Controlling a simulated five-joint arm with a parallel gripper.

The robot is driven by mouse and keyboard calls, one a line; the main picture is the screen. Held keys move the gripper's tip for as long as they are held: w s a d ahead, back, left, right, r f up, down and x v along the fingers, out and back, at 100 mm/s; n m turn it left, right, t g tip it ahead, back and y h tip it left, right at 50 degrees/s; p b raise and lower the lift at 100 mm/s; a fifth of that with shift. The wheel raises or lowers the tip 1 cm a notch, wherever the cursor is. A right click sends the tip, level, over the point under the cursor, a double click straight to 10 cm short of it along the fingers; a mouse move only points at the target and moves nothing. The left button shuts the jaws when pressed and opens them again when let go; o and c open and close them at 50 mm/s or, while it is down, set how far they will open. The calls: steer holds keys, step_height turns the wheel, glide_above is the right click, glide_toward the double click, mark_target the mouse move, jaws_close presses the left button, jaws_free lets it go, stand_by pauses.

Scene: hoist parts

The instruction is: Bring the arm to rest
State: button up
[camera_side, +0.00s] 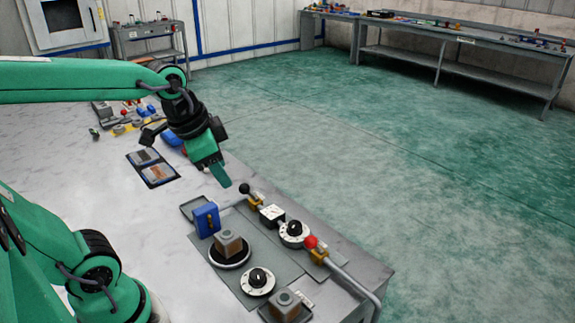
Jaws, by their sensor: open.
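My gripper (222,176) is at the end of my green arm, which reaches in from the left of the picture. It hangs over the right part of the grey table (90,185), behind the group of hoist parts. Its jaws are open and I see nothing between them. The green finger points down and to the right, apart from the blue block (206,219) and the black-knobbed lever (246,189). My arm hides part of the table's far side.
A brown block on a round base (229,245), dials (258,281) and a red-knobbed lever (311,243) stand at the near right. A two-part tray (153,166) lies left of my gripper. Small parts (125,122) sit farther back. The table's middle is bare.

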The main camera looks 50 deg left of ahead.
steer(key=s+n, duration=0.1)
steer(key=s+d+n, duration=0.1)
steer(key=s, duration=0.1)
steer(key=s+d+n+t, duration=0.1)
steer(key=n, duration=0.1)
steer(key=shift+s+d+f, duration=0.1)
steer(key=shift+s+f, duration=0.15)
steer(key=shift+f, duration=0.05)
stand_by(0.8)
